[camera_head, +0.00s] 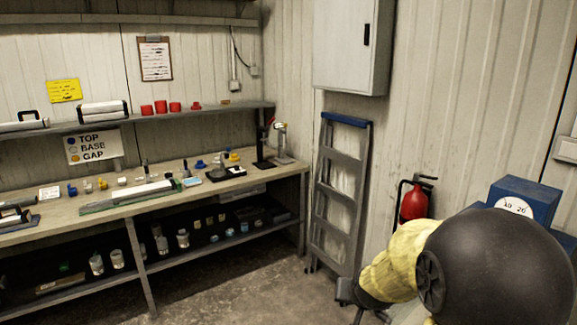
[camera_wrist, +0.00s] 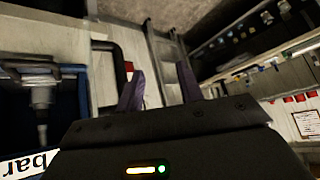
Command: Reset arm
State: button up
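My gripper (camera_head: 358,303) shows at the lower middle of the head view, in front of the ladder's foot and beyond my yellow-sleeved arm. In the wrist view my gripper (camera_wrist: 160,82) has two purple fingers standing well apart. Nothing is seen between them except the background. The fingers do not touch anything that I can see. My arm's large black rounded part fills the lower right of the head view and hides what lies behind it.
A workbench (camera_head: 70,207) with several small items runs along the left wall. A ladder (camera_head: 338,195) leans by the corner. A red fire extinguisher (camera_head: 415,203) and a blue gauge box (camera_head: 535,198) stand close to my arm at right. The floor (camera_head: 235,275) before the bench is clear.

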jog(key=s+f+n+g, duration=0.1)
jog(key=s+f+g, duration=0.1)
jog(key=s, duration=0.7)
jog(key=s+f+n+g, duration=0.1)
jog(key=s+f+g, duration=0.1)
jog(key=s, duration=0.7)
jog(key=shift+s+a+f+g, duration=0.15)
jog(key=shift+s+a+g, duration=0.2)
jog(key=shift+g, duration=0.35)
jog(key=shift+w+d, duration=0.1)
